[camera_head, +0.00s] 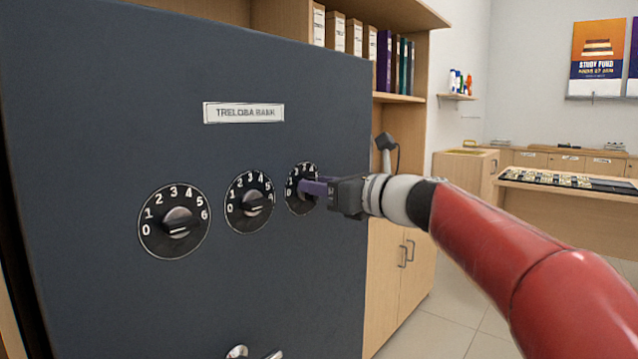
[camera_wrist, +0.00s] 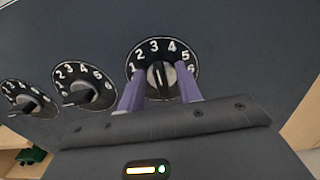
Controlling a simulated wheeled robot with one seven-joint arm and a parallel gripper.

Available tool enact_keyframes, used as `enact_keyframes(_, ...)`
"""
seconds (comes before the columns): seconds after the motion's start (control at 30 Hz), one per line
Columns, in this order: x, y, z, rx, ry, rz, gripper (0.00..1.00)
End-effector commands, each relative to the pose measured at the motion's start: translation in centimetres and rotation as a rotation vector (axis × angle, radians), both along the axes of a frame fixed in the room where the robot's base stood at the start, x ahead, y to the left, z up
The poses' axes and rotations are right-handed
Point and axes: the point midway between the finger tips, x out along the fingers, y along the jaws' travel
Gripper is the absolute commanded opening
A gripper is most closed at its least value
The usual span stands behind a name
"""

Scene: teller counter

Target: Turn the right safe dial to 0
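The right safe dial (camera_head: 300,188) is a round black dial with white numbers, the rightmost of three on a dark safe door. In the wrist view, the right dial (camera_wrist: 147,50) shows 1 to 6. Its knob (camera_wrist: 161,74) has a white mark pointing up, between 3 and 4. My gripper (camera_head: 312,188) is at this dial. In the wrist view, the purple fingers of my gripper (camera_wrist: 160,80) stand on either side of the knob. I cannot tell whether both fingers press on it. The 0 is hidden in the wrist view, behind the left finger.
The middle dial (camera_head: 249,202) and left dial (camera_head: 174,221) sit to the left on the same door. A metal handle (camera_head: 238,352) is below them. Shelves with binders (camera_head: 384,60) stand behind the safe on the right. The floor (camera_head: 440,320) beside the safe is clear.

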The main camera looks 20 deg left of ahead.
Motion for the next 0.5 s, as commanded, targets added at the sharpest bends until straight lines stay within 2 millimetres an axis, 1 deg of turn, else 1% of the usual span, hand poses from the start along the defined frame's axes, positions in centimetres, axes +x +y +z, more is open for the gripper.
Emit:
enact_keyframes(0.1,0.14,0.54,0.02,0.0,-0.001,0.001,0.35)
enact_keyframes(0.33,0.17,0.55,-0.02,-0.001,-0.001,0.001,0.35)
enact_keyframes(0.5,0.17,0.52,-0.02,-0.002,-0.001,0.0,0.12)
